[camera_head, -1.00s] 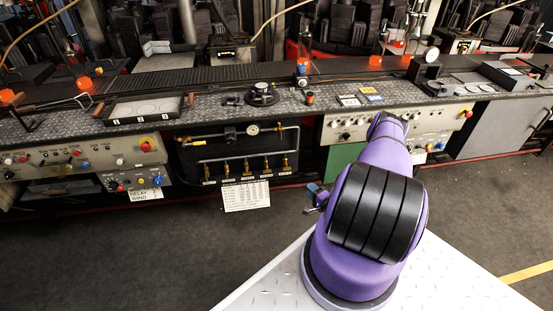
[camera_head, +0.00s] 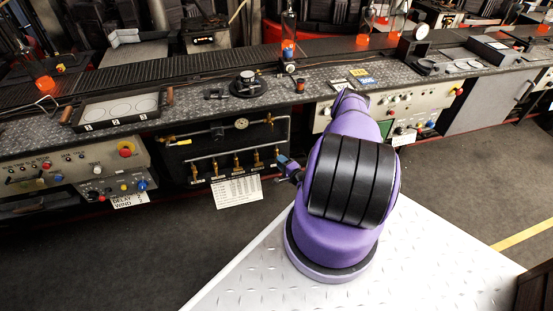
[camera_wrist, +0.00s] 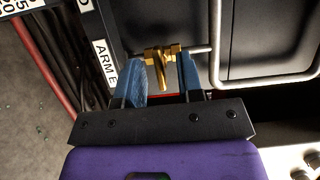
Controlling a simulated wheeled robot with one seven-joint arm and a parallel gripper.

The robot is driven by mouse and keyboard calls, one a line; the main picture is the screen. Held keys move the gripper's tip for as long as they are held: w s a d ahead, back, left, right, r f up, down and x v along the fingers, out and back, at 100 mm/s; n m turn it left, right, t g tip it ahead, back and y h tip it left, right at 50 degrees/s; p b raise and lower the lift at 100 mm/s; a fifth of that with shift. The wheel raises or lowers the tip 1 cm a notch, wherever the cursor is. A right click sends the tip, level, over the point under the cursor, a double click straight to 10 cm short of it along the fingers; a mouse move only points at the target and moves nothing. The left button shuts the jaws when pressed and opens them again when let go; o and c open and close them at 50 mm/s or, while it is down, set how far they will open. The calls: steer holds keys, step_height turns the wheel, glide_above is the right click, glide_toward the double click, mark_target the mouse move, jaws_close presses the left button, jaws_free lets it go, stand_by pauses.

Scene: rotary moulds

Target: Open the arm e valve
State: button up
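The arm E valve (camera_wrist: 158,53) is a small brass valve in the wrist view, with a lever pointing toward my gripper. The label "ARM E" (camera_wrist: 104,63) is beside it on the left. My gripper (camera_wrist: 158,70) is open, with one blue finger on each side of the lever and a gap around it. I cannot tell whether a finger touches the valve body. In the head view my gripper (camera_head: 284,163) is at the right end of the row of brass valves (camera_head: 237,165), in front of the rightmost one, which it partly hides.
A grey pipe (camera_wrist: 218,60) bends just right of the valve in the wrist view. Dark red and black hoses (camera_wrist: 45,65) hang at its left. In the head view a paper chart (camera_head: 237,190) hangs below the valves, and control panels (camera_head: 75,165) flank them.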

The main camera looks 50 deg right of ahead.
steer(key=shift+w+d, duration=0.15)
steer(key=shift+w, duration=0.65)
steer(key=shift+w+d, duration=0.1)
steer(key=shift+w, duration=0.7)
jaws_close()
steer(key=shift+s+d+f+n+g+h, duration=0.15)
steer(key=shift+n+g+h, duration=0.8)
steer(key=shift+n, duration=1.4)
steer(key=shift+f+n+g+h, duration=0.1)
steer(key=shift+n+g+h, duration=0.4)
steer(key=shift+n+g, duration=1.3)
steer(key=shift+s+d+f+n+g+h, duration=0.15)
steer(key=shift+n+g+h, duration=0.5)
steer(key=shift+n, duration=2.2)
